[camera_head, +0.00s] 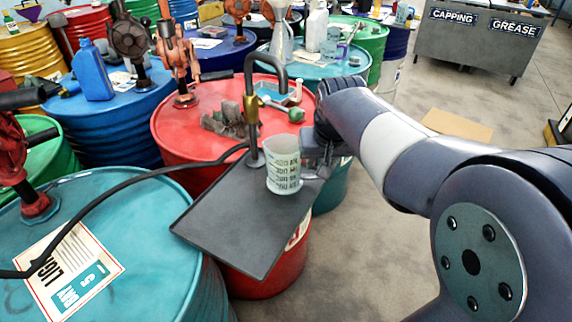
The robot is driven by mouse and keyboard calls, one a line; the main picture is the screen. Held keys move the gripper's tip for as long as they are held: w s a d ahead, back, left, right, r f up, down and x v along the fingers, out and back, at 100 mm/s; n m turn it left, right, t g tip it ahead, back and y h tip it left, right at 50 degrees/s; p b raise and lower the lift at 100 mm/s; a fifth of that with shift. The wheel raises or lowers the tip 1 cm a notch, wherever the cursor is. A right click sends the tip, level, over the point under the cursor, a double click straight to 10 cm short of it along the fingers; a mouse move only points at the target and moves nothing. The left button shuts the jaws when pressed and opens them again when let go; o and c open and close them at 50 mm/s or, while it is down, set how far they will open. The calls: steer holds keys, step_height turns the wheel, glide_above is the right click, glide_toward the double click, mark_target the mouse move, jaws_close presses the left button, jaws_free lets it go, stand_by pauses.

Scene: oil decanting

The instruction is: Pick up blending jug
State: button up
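A translucent pale measuring jug (284,173), which looks like the blending jug, stands upright on a dark flat plate (228,235) at the middle of the view. Dark graduation marks show on its side. My gripper (309,164) is at the jug's right side, very close to it. The fingers are small, dark and partly hidden, so I cannot tell whether they touch the jug or close on it. The jug's handle is not clearly visible.
A dark curved pipe with a brass fitting (252,105) rises just behind the jug. A black hose (130,182) runs left from it. A red drum (185,130) holding a grey cloth (228,121) stands behind. A teal drum (160,260) stands at left. Open floor lies right.

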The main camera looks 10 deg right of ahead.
steer(key=shift+x, duration=1.05)
jaws_close()
